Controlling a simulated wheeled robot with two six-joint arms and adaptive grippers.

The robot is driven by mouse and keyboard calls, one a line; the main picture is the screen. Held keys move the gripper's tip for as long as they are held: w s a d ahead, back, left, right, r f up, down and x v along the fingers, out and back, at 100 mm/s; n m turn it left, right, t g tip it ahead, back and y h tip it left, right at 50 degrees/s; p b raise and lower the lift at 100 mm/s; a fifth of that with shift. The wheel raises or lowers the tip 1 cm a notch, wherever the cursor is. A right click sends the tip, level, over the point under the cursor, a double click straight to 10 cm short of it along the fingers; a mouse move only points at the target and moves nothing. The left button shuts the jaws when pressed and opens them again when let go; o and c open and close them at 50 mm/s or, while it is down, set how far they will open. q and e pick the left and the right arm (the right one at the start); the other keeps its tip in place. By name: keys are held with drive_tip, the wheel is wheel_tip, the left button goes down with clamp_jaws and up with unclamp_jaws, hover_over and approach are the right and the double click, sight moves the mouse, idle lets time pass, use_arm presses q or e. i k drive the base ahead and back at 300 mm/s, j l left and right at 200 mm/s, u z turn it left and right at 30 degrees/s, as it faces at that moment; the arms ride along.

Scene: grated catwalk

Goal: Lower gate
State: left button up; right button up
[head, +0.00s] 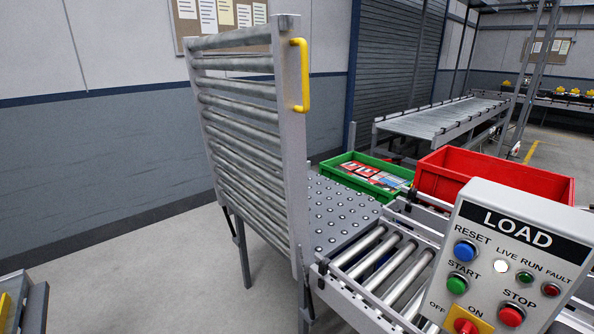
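The gate (245,135) is a section of grey rollers in a metal frame. It stands raised, nearly upright and leaning slightly back, at the left end of the roller conveyor. A yellow handle (304,76) is fixed near the top of its right side rail. The lower end of the gate meets the conveyor frame beside the ball-transfer table. Neither of my grippers shows in the head view.
A LOAD control panel (515,250) stands at the front right. Behind it are roller conveyor (385,262), ball-transfer table (335,208), green bin (345,158) with packets, and red bin (495,176). The floor (150,270) left of the gate is clear.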

sight(277, 205)
drive_tip(key=i+j+u, duration=0.55)
drive_tip(key=i+u, duration=0.2)
drive_tip(key=i, duration=0.15)
drive_tip(key=i+j+u, duration=0.1)
drive_tip(key=i+u, duration=0.3)
drive_tip(key=i+j, duration=0.1)
drive_tip(key=i, duration=0.75)
drive_tip(key=i+j, duration=0.1)
drive_tip(key=i, duration=0.8)
drive_tip(key=i+j, duration=0.15)
drive_tip(key=i, duration=0.75)
